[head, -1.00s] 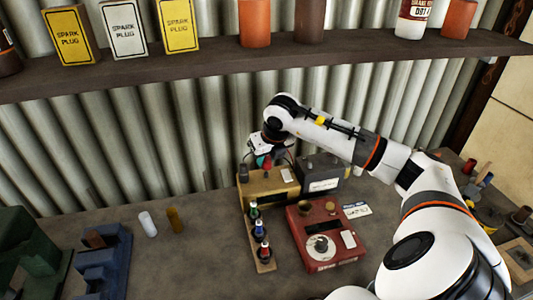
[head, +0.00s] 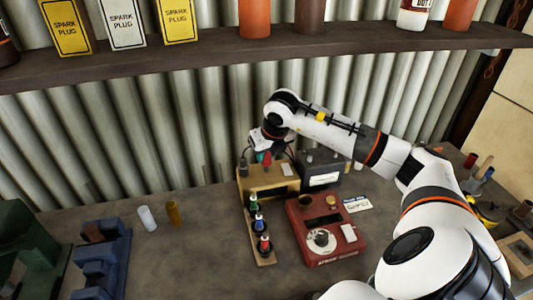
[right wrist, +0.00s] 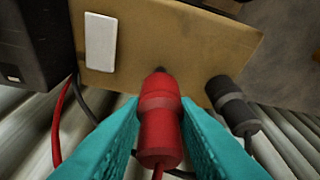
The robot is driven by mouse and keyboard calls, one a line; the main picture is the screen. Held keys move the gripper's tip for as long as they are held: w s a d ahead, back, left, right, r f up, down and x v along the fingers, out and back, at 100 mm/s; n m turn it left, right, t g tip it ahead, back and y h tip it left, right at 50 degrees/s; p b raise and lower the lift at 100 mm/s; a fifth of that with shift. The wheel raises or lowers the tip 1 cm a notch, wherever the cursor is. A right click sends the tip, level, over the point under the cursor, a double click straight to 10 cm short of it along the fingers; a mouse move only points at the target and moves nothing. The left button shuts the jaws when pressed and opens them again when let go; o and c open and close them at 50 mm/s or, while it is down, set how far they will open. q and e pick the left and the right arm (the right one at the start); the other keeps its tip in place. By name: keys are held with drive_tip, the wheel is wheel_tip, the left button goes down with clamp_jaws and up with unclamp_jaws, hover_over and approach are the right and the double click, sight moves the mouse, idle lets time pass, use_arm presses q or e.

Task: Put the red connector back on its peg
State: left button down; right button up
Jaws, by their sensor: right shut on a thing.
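The red connector (right wrist: 160,120) is held between the teal fingers of my right gripper (right wrist: 158,135) in the right wrist view. Its dark tip points at the tan box (right wrist: 180,45) and is at or close to the box's edge. I cannot tell whether it touches, and no bare peg shows clearly. In the head view, the red connector (head: 265,158) shows small under my right gripper (head: 262,151), above the tan box (head: 272,189). A black connector (right wrist: 234,104) stands on the same box beside the red one. My left gripper is out of view.
A dark battery-like box (head: 322,170) stands right of the tan box. A red device (head: 318,252) and a wooden strip (head: 265,262) with coloured pieces lie in front. A blue stepped block (head: 104,258) is at the left. The bench between is mostly clear.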

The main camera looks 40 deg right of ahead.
idle(0.8)
drive_tip(key=shift+f+b, duration=1.25)
drive_tip(key=shift+b, duration=0.25)
idle(0.6)
idle(0.4)
drive_tip(key=o, duration=1.4)
drive_tip(key=shift+o, duration=0.2)
drive_tip(key=shift+r, duration=0.1)
drive_tip(key=shift+r+p, duration=2.1)
drive_tip(key=shift+r, duration=1.35)
